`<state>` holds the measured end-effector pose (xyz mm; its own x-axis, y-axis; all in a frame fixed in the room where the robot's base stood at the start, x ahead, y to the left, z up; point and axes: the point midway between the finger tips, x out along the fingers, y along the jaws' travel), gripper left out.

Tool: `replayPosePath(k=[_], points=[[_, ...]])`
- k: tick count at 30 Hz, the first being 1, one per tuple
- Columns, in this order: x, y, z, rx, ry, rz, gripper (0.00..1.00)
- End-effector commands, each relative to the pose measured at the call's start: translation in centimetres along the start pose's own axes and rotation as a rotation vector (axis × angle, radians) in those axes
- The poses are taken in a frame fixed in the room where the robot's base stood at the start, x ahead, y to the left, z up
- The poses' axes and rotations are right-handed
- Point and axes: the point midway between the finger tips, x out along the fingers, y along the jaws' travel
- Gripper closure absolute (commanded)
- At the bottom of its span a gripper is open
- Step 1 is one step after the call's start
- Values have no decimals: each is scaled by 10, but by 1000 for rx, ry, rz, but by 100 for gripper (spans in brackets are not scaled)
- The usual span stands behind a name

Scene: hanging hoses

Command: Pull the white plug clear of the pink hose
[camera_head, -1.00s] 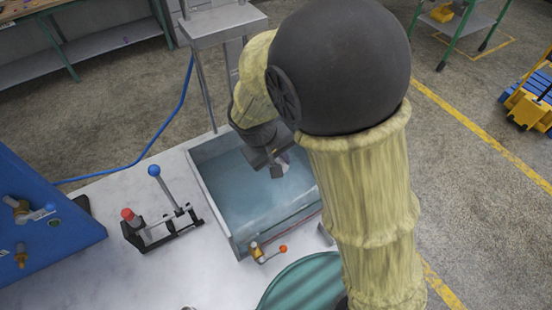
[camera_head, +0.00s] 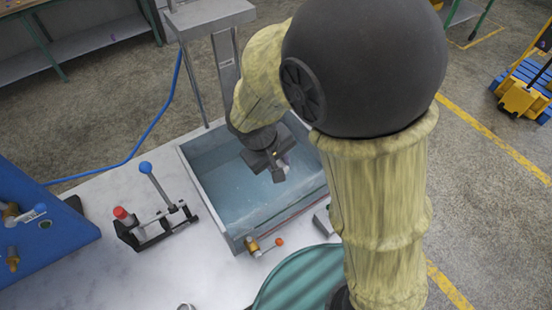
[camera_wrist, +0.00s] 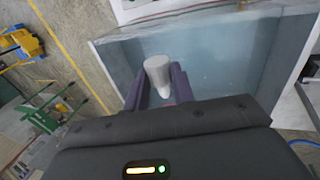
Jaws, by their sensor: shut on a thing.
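The white plug (camera_wrist: 158,74) is a pale, short cylinder with a narrower, rounded lower end. In the wrist view it stands between the two purple fingers of my gripper (camera_wrist: 160,88), which are shut on it. In the head view my gripper (camera_head: 279,172) is over the water basin, and a small pale bit of the plug (camera_head: 286,159) shows beside the fingers. I cannot make out the pink hose; only a faint pinkish patch shows below the plug in the wrist view, partly hidden by my gripper body.
The grey-walled basin (camera_head: 219,220) of water lies under my gripper. A lever stand with a blue knob (camera_head: 145,168) and a red knob (camera_head: 120,212) is to its left. A small brass valve (camera_head: 253,244) is at its front edge. A teal round lid (camera_head: 300,282) is nearer.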

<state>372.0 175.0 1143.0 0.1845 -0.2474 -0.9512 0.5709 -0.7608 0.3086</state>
Motion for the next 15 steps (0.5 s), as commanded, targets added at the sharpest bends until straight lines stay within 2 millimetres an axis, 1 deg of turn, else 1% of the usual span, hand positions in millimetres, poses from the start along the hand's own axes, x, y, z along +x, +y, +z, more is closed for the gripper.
replayPosePath(k=[6, 15], points=[[0, 0, 6, 0, 1, 0, 97], [0, 0, 7, 0, 1, 0, 97]])
